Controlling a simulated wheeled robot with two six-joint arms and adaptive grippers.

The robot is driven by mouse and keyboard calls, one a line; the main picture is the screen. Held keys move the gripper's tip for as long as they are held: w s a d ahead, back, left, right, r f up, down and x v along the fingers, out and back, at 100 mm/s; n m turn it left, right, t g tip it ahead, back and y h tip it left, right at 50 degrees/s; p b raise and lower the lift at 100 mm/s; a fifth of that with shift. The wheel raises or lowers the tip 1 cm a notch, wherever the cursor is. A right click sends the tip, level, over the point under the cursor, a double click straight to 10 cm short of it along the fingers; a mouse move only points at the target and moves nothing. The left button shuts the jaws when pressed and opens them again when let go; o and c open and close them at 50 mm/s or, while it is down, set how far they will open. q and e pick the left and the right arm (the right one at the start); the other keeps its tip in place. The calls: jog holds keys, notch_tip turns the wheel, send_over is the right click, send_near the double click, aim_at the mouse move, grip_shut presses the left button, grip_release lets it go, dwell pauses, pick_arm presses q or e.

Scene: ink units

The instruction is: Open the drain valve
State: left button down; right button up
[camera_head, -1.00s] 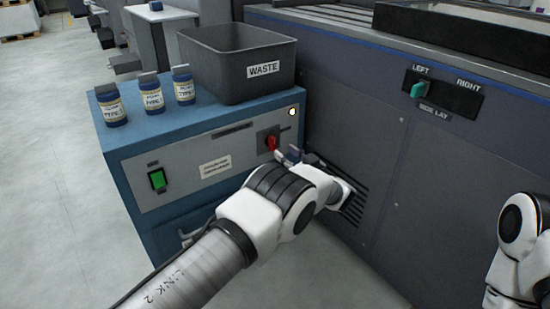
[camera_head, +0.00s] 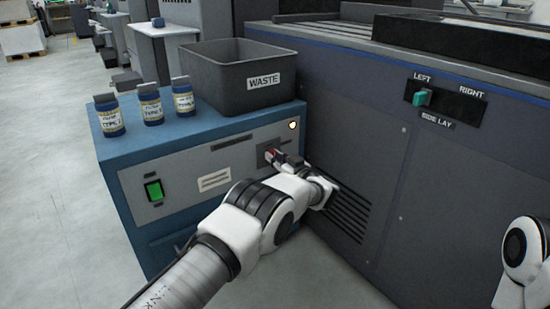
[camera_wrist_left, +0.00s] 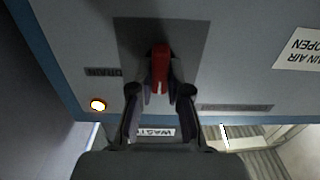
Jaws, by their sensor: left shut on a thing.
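The drain valve is a small red handle (camera_head: 271,153) on the grey front panel of the blue cabinet (camera_head: 200,132). My left gripper (camera_head: 282,158) is at the handle and partly hides it in the head view. In the left wrist view, the red handle (camera_wrist_left: 160,62) stands out from a dark plate, beside a label reading DRAIN (camera_wrist_left: 103,72). There my left gripper (camera_wrist_left: 161,88) has one finger on each side of the handle and is shut on it. Only part of my right arm shows at the right edge; its gripper is out of view.
A grey WASTE bin (camera_head: 227,88) and several blue jars (camera_head: 151,107) stand on the cabinet. A lit green switch (camera_head: 154,191) is on the panel's left. The large grey machine (camera_head: 375,140) with its side lay switch (camera_head: 422,97) stands close on the right.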

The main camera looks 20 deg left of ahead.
pick_arm(q)
jog(key=shift+a+r+m, duration=0.1)
jog(key=shift+r+m, duration=0.05)
jog(key=shift+m, duration=0.25)
jog(key=shift+w+m+p, duration=0.1)
jog(key=shift+m+p, duration=0.55)
jog(key=shift+m, duration=0.25)
jog(key=m, duration=0.3)
jog(key=shift+w+m, duration=0.1)
jog(key=shift+m, duration=0.2)
jog(key=m, duration=0.6)
jog(key=shift+w, duration=0.1)
jog(key=m, duration=0.5)
jog(key=shift+m, duration=0.4)
jog(key=c, duration=1.1)
grip_release()
jog(key=shift+f, duration=0.3)
